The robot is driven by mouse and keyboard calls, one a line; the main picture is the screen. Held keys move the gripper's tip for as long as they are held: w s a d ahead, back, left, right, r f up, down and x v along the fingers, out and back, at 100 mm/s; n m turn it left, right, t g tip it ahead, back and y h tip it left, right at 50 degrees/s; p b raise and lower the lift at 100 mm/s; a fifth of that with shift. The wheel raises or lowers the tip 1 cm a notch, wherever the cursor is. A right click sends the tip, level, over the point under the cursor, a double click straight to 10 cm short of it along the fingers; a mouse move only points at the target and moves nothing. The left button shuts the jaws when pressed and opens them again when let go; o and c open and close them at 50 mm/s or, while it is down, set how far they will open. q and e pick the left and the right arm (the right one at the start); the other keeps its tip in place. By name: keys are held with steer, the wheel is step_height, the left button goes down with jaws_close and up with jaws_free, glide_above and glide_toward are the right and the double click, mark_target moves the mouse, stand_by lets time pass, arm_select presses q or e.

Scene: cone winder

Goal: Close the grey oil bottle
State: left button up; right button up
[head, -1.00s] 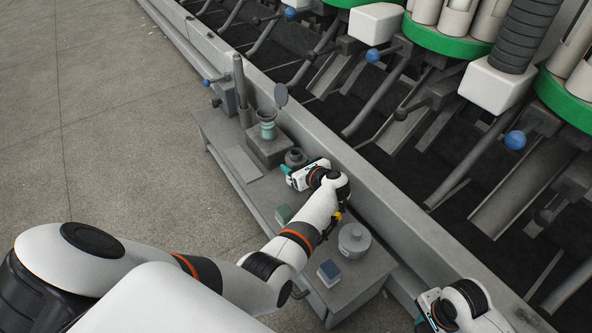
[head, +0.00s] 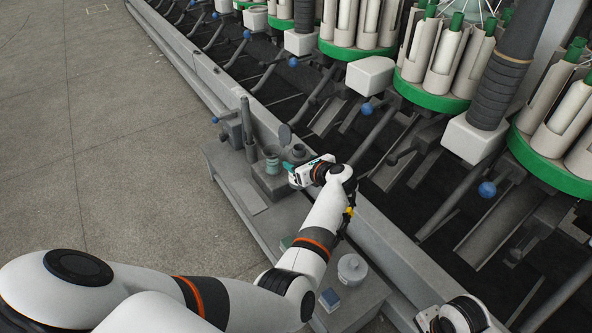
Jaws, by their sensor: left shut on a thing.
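My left gripper (head: 291,171) is shut on a dark grey round vessel (head: 298,151) with a narrower neck, which I take for the grey oil bottle. It is held above the grey bench, near a raised block. Its lower part is hidden by the gripper, and I cannot tell whether a cap is on it. A light grey round pot with a knob (head: 352,268) stands on the bench nearer to me. My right gripper (head: 428,318) is only partly in view at the bottom edge; its fingers do not show clearly.
A greenish cup (head: 272,163) sits on the raised block (head: 272,185), with a grey disc (head: 285,135) behind it. A blue-topped box (head: 329,299) and a partly hidden green box (head: 287,243) lie on the bench (head: 232,185). The winder's ledge runs along the right side.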

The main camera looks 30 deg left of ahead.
arm_select(q)
steer(key=shift+r, duration=0.85)
arm_select(e)
steer(key=shift+r, duration=0.45)
arm_select(q)
steer(key=o, duration=0.5)
steer(key=c, duration=0.7)
